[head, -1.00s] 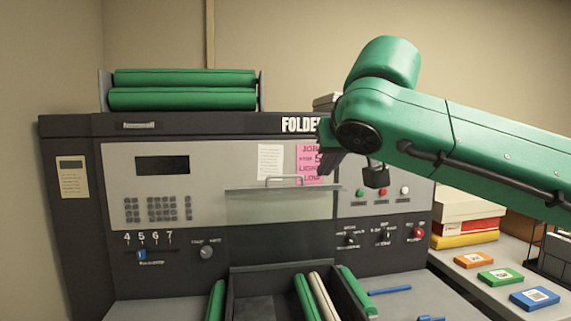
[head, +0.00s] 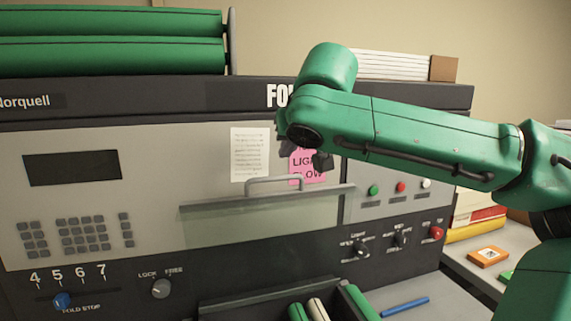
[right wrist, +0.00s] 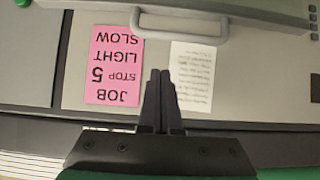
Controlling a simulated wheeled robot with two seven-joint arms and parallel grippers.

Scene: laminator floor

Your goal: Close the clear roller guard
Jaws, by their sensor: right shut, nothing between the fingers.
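The clear roller guard (head: 262,222) is a see-through panel on the front of the grey machine, with a rail along its top and a raised grey handle (head: 274,182). I cannot tell its exact angle. My right gripper (head: 286,148) is above the handle, partly hidden behind its own arm. In the right wrist view, its dark fingers (right wrist: 160,78) are together and empty, pointing between the pink note and the white sheet. The handle (right wrist: 178,32) lies beyond the fingertips there, apart from them. My left gripper is not in view.
A pink note (head: 308,168) and a white printed sheet (head: 250,154) are on the panel behind the gripper. Knobs and coloured buttons (head: 400,187) lie right of the guard. Green rollers (head: 110,55) sit on top at left. A side table (head: 480,245) holds boxes.

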